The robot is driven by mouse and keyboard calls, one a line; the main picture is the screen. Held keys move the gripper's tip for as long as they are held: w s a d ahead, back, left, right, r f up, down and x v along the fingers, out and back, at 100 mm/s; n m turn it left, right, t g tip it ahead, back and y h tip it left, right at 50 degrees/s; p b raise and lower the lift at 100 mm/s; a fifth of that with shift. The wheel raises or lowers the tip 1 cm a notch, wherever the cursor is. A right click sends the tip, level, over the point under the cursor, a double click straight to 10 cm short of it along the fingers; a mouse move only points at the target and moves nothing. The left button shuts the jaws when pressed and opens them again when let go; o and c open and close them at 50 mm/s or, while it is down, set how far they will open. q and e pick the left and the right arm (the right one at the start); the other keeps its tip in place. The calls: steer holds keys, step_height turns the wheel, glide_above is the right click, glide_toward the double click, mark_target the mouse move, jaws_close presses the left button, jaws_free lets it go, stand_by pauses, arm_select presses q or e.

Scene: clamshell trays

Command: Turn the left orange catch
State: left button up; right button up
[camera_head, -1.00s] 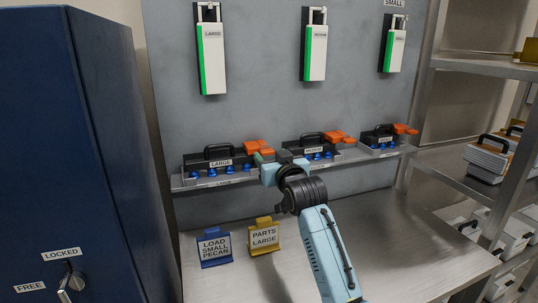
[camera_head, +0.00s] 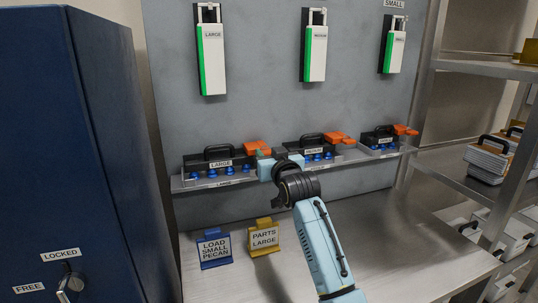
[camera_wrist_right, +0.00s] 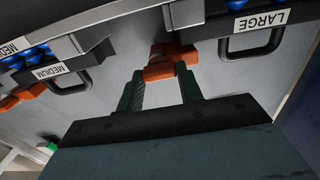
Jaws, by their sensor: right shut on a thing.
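The left orange catch (camera_head: 257,147) is at the right end of the black LARGE unit (camera_head: 206,163) on the wall ledge. My right gripper (camera_head: 262,165) is at this catch, in front of and partly over it. In the right wrist view the orange catch (camera_wrist_right: 170,66) sits between the dark green fingertips (camera_wrist_right: 160,78), and the gripper is shut on it. Part of the catch is hidden by the fingers. My left gripper is not in view.
MEDIUM (camera_head: 312,147) and SMALL (camera_head: 378,138) units with their own orange catches stand to the right on the ledge. Blue (camera_head: 214,248) and yellow (camera_head: 264,237) label stands are on the bench below. A blue cabinet (camera_head: 70,130) is at the left, a metal shelf (camera_head: 480,70) at the right.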

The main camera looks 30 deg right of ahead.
steer(key=shift+r+m+p, duration=0.1)
steer(key=shift+m+p, duration=0.5)
steer(key=shift+p, duration=0.25)
steer(key=m+p, duration=0.6)
steer(key=m, duration=0.1)
steer(key=shift+d+p, duration=0.1)
steer(key=shift+p, duration=0.3)
steer(key=m+p, duration=0.3)
steer(key=m, duration=0.1)
steer(key=shift+d+m, duration=0.1)
steer(key=shift+m, duration=0.2)
steer(key=m, duration=0.1)
steer(key=m+p, duration=0.1)
steer(key=m, duration=0.1)
steer(key=m+p, duration=0.1)
steer(key=shift+f+m, duration=0.3)
steer(key=shift+m, duration=0.4)
